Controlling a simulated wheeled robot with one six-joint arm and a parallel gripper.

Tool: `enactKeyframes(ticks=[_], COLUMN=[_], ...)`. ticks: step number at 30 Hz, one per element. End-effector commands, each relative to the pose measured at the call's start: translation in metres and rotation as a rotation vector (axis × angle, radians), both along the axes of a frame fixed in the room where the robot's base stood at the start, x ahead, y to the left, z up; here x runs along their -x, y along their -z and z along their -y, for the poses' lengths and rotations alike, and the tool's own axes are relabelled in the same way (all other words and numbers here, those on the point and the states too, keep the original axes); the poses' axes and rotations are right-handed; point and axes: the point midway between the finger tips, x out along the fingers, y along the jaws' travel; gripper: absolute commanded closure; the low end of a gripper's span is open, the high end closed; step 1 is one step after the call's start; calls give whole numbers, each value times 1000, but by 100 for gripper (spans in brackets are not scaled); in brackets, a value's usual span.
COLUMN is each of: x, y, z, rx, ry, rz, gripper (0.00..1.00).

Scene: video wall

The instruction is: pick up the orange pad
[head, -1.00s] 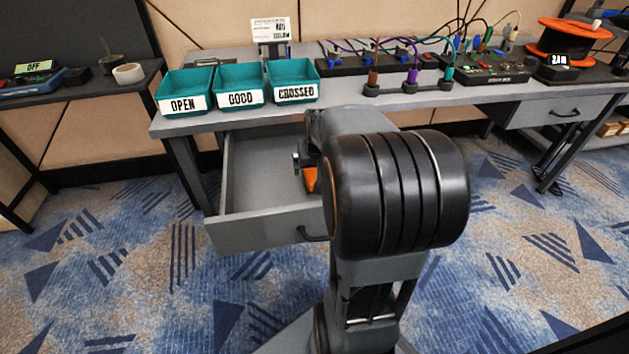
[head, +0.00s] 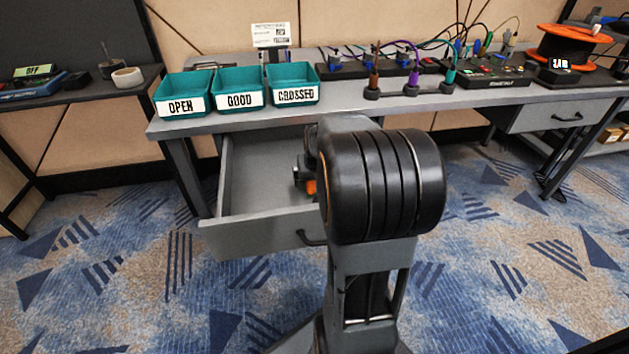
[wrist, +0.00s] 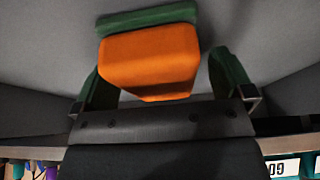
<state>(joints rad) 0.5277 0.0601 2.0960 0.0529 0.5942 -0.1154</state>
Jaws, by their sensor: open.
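The orange pad (wrist: 150,60) lies in the open grey drawer, with a dark green strip along its far edge in the wrist view. In the head view only a small part of the orange pad (head: 311,187) shows beside my arm; the rest is hidden. My gripper (wrist: 163,76) is open, with one green-faced finger on each side of the pad's near part. I see a gap at the right finger; the left finger is close to the pad's edge, and I cannot tell if it touches. In the head view my gripper (head: 302,174) is inside the drawer, mostly hidden.
The drawer (head: 258,228) is pulled out below the workbench (head: 210,124), its walls around my gripper. Teal bins marked OPEN (head: 184,91), GOOD (head: 239,88) and CROSSED (head: 292,83) stand above. Cabled devices and an orange spool (head: 572,43) are to the right.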

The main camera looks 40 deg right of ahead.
Motion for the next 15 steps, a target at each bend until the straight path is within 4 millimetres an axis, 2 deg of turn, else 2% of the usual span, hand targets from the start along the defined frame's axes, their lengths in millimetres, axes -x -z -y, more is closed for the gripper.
enactKeyframes(ticks=[10, 15], x=[0, 0], y=[4, 3], z=[0, 0], rx=[0, 0], ry=[0, 0], rz=[-1, -1], gripper=[1, 17])
